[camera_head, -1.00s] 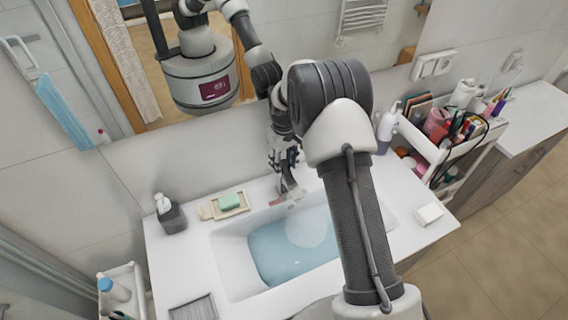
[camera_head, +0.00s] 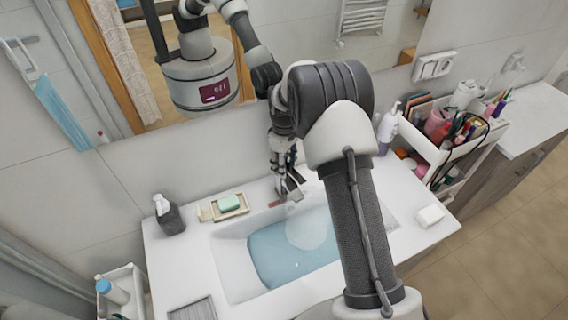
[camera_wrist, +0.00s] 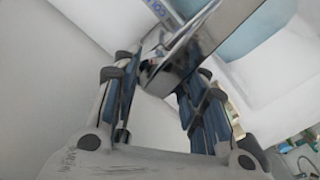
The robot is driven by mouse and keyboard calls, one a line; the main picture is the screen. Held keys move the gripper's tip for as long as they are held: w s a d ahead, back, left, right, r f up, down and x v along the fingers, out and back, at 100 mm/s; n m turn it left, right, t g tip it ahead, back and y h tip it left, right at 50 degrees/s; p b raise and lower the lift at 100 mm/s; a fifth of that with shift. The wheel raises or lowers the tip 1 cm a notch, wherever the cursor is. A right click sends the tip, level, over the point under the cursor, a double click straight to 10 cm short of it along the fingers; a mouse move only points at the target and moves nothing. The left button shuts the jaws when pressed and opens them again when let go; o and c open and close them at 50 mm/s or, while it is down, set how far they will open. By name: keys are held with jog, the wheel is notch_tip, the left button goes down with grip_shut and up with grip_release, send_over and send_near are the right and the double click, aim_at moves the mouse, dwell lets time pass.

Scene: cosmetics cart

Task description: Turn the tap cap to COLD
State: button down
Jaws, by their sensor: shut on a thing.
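The metal tap (camera_head: 294,194) stands at the back edge of the washbasin (camera_head: 226,262), near its middle. My gripper (camera_head: 284,178) reaches down to the tap from above. In the wrist view the tap's shiny body and spout (camera_wrist: 222,28) run to the upper right. My gripper (camera_wrist: 166,72) has its two blue-padded fingers on either side of the tap's cap end, shut on it. A small red mark (camera_head: 275,203) shows just left of the tap.
Blue water (camera_head: 275,250) lies in the basin. A green soap on a dish (camera_head: 229,203) and a dark soap dispenser (camera_head: 170,216) stand left of the tap. A purple-white bottle (camera_head: 387,130) and a cosmetics cart (camera_head: 425,150) are on the right. A mirror backs the counter.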

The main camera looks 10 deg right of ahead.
jog(key=c, duration=1)
grip_release()
jog(key=shift+o, duration=0.2)
notch_tip(320, 180, up, 12)
jog(key=shift+c, duration=0.2)
